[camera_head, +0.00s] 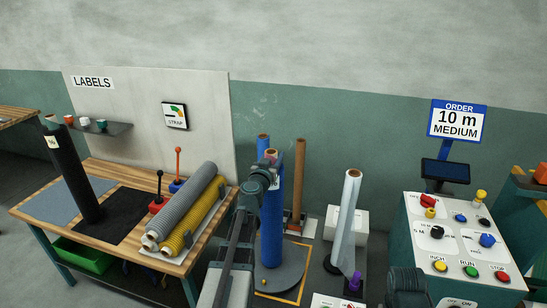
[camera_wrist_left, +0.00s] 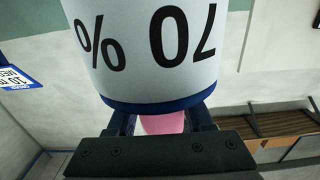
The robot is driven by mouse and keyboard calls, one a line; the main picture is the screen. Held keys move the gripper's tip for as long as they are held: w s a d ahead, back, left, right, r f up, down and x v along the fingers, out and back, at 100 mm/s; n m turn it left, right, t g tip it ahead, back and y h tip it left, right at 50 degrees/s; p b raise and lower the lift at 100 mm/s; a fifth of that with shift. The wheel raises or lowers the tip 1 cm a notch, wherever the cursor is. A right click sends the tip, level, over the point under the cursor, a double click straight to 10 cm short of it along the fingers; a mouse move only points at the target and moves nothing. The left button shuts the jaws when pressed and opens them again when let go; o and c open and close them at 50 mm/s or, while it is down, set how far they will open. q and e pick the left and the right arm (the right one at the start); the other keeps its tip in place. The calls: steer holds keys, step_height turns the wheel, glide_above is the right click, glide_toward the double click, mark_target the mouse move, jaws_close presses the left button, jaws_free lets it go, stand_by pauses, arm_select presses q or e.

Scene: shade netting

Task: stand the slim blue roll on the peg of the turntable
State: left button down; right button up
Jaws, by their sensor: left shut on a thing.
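A tall blue roll (camera_head: 271,220) stands upright at the middle of the head view, its lower end over the dark round turntable (camera_head: 291,284). My left gripper (camera_head: 265,172) is at its top, shut on the pink core end of the roll. The left wrist view, upside down, shows this pink core (camera_wrist_left: 165,124) between my fingers and the roll's white "70 %" label (camera_wrist_left: 150,50) with a blue edge. The peg is hidden, and I cannot tell whether the roll's foot is seated on it. My right gripper is not in view.
Behind stand another blue roll (camera_head: 262,143) and a brown roll (camera_head: 298,180). A white roll (camera_head: 346,215) is to the right, then the control console (camera_head: 415,215). Left is a wooden bench (camera_head: 110,172) with a black roll (camera_head: 70,170), grey and yellow rolls.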

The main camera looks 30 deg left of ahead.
arm_select(q)
steer(key=shift+c, duration=1.1)
jaws_free()
steer(key=shift+s+d, duration=0.1)
steer(key=shift+s, duration=0.05)
